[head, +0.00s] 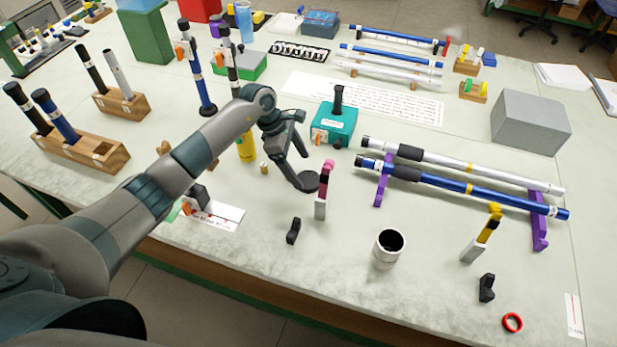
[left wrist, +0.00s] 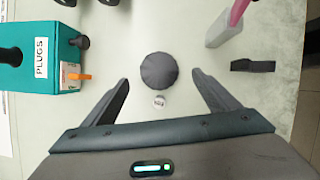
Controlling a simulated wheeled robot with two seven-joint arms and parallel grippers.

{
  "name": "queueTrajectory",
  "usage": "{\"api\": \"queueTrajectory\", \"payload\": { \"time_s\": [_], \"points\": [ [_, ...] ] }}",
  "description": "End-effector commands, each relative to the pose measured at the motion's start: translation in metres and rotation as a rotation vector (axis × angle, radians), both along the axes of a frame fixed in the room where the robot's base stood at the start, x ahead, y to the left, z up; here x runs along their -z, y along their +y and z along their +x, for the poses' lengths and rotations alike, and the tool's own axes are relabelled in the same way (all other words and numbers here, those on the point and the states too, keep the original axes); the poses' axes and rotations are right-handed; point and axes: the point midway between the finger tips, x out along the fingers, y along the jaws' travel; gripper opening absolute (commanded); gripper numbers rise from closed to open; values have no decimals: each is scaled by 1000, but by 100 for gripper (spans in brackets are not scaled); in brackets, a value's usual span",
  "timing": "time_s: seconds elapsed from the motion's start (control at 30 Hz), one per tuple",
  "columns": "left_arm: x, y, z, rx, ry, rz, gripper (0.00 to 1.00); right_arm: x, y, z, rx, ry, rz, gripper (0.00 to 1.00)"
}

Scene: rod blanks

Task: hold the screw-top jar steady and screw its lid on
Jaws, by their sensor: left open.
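The white screw-top jar (head: 388,248) stands upright and open at the front middle of the table, its dark inside showing. A round dark grey lid (head: 307,181) is left of the jar and behind it. In the left wrist view the lid (left wrist: 159,71) lies just beyond and between the spread fingertips. My left gripper (head: 300,171) is open and empty, close to the lid; it also shows in the left wrist view (left wrist: 161,82). I cannot tell whether a finger touches the lid. My right gripper is not in view.
A marker-like tool with a pink top (head: 325,190) stands close to the lid's right. A teal PLUGS box (head: 335,123) is behind. Blue and silver rods rest on purple stands (head: 539,222) to the right. A red ring (head: 512,322) lies at the front right.

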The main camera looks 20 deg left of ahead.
Motion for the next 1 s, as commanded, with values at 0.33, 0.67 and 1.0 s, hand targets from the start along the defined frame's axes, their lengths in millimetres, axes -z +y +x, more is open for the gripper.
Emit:
{"api": "queueTrajectory", "payload": {
  "time_s": [0.33,0.67,1.0],
  "points": [
    [1,0,0,0,0,0,81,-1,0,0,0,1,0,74],
    [19,-16,3,-2,3,-4,81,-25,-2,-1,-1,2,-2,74],
    [46,-24,6,0,0,0,81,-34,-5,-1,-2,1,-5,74]
  ]
}}
